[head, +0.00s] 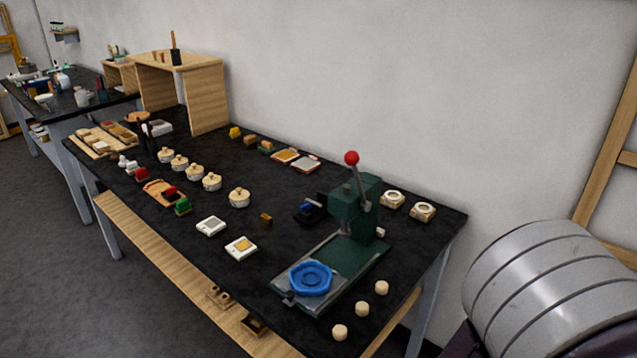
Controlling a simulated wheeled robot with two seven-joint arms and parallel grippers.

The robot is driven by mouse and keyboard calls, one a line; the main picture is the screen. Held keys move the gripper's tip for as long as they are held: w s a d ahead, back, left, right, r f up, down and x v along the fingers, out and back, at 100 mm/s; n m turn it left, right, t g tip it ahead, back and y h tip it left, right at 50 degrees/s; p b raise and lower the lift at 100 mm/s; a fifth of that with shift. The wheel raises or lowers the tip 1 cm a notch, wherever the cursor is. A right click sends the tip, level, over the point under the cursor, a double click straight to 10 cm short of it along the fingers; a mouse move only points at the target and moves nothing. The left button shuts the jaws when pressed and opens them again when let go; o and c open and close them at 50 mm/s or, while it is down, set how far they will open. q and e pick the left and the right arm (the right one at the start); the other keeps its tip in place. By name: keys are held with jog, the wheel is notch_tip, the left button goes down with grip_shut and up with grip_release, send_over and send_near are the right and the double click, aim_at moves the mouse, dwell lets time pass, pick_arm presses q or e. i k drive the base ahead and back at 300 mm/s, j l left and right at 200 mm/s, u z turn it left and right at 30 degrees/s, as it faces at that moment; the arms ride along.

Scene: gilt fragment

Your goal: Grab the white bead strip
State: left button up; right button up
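I cannot clearly pick out a white bead strip. A cluster of small white rounded pieces (128,165) lies near the left front edge of the black table (285,205), next to a red piece (141,174). Whether any of these is the strip is too small to tell. Neither of my grippers is in view.
A green press (352,215) with a red-knobbed lever and a blue dish (311,279) stands at the right. Several lidded round pots (239,198) line the middle. A wooden shelf box (207,95) stands at the back left. A grey ribbed drum (560,285) is beyond the table's right end.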

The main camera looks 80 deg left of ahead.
aim_at(380, 233)
jog(key=i+j+u, duration=0.2)
jog(key=u, duration=0.25)
jog(key=i+j+u, duration=0.2)
jog(key=u, duration=0.3)
jog(key=i+u, duration=0.25)
jog(key=u, duration=0.2)
jog(key=i+u, duration=0.25)
jog(key=u, duration=0.2)
jog(key=i+u, duration=0.2)
jog(key=u, duration=0.3)
jog(key=i+l+u, duration=0.2)
jog(key=u, duration=0.25)
jog(key=i+l+u, duration=0.2)
jog(key=u, duration=0.25)
jog(key=i+l+u, duration=0.1)
jog(key=l+u, duration=0.25)
jog(key=u, duration=0.15)
